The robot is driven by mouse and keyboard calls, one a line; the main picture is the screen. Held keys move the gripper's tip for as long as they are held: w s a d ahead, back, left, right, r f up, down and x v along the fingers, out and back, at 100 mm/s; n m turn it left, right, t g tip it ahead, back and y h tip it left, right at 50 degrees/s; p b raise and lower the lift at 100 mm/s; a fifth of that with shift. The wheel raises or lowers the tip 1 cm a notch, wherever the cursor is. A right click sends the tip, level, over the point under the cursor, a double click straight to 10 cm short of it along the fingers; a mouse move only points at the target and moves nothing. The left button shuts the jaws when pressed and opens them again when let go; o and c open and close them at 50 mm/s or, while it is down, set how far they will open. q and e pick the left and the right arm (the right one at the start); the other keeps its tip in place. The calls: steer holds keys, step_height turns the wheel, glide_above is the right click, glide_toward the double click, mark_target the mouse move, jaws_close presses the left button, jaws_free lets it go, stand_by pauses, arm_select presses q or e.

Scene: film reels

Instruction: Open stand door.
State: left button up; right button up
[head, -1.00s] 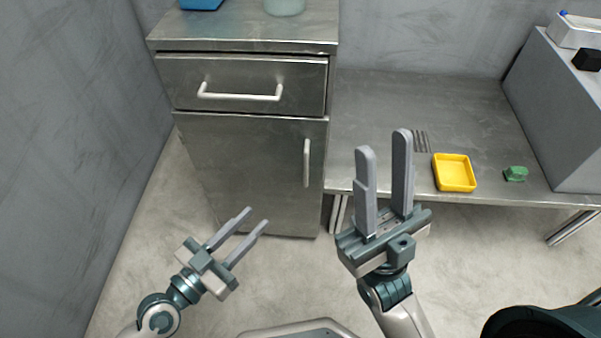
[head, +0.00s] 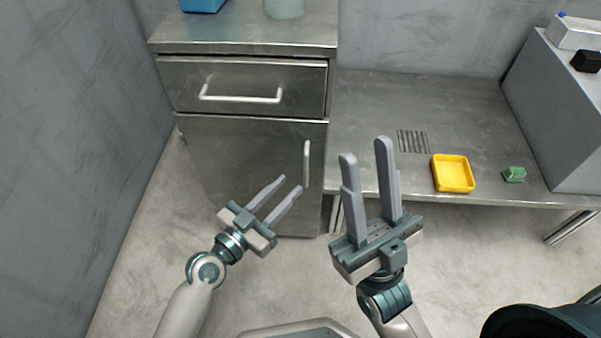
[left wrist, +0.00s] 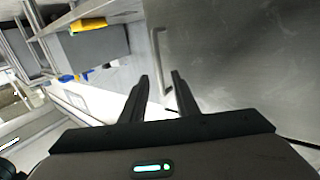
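The stand is a grey metal cabinet with a drawer on top and a door (head: 235,155) below. The door is shut. Its vertical handle (head: 307,163) is near the door's right edge. My left gripper (head: 291,184) is open and empty, low and left of the handle in the head view. In the left wrist view the handle (left wrist: 158,55) appears ahead of the open left fingers (left wrist: 158,80), with the door surface (left wrist: 235,55) to the right. They look apart. My right gripper (head: 364,148) is open and empty, right of the stand in front of the table.
The drawer (head: 245,80) above the door is shut. A metal table (head: 370,100) stands right of the cabinet, with a yellow tray (head: 453,188) and a green object (head: 514,174). A grey wall (head: 70,130) is close on the left. The floor before the door is clear.

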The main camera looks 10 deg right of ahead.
arm_select(q)
steer(key=x, duration=0.6)
jaws_close()
